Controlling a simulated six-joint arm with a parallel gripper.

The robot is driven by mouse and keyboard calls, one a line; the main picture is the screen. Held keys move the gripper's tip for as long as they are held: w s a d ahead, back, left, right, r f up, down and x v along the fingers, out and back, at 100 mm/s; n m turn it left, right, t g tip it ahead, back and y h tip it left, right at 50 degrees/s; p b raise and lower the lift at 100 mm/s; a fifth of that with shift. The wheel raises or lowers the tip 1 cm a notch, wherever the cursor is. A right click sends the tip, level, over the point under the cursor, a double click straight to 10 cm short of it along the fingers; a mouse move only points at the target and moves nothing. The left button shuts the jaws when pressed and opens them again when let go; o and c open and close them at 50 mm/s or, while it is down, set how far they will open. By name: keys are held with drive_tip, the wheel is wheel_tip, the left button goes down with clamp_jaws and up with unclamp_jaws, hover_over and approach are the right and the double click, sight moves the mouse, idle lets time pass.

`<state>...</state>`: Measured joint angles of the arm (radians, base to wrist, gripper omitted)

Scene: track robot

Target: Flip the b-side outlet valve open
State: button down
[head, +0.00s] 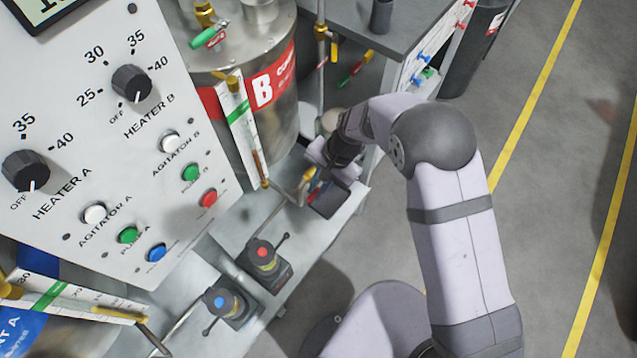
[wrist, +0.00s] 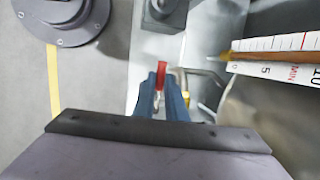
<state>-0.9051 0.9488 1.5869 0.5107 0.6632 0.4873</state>
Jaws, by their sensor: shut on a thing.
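The b-side outlet valve (head: 308,174) is a small brass fitting on the thin pipe low in front of tank B (head: 283,125) in the head view. In the wrist view its red handle (wrist: 161,70) sticks out between the two blue fingers. My gripper (wrist: 165,84) is shut on this handle near the fingertips. In the head view my gripper (head: 314,188) is at the valve, beside the tank's base, and partly covers it. The inner end of the handle is hidden by the fingers, so its exact angle to the pipe is hard to tell.
A pump with a red button (head: 262,258) and one with a blue button (head: 222,303) stand on the bench left of my gripper. A level gauge (wrist: 275,57) rises close by. The control panel (head: 100,130) fills the left. Open floor lies right.

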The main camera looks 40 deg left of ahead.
drive_tip(key=shift+s+f+t, duration=0.15)
drive_tip(key=shift+t, duration=0.55)
drive_tip(key=c, duration=2.1)
unclamp_jaws()
drive_tip(key=shift+v, duration=3.65)
drive_tip(key=shift+n, duration=0.3)
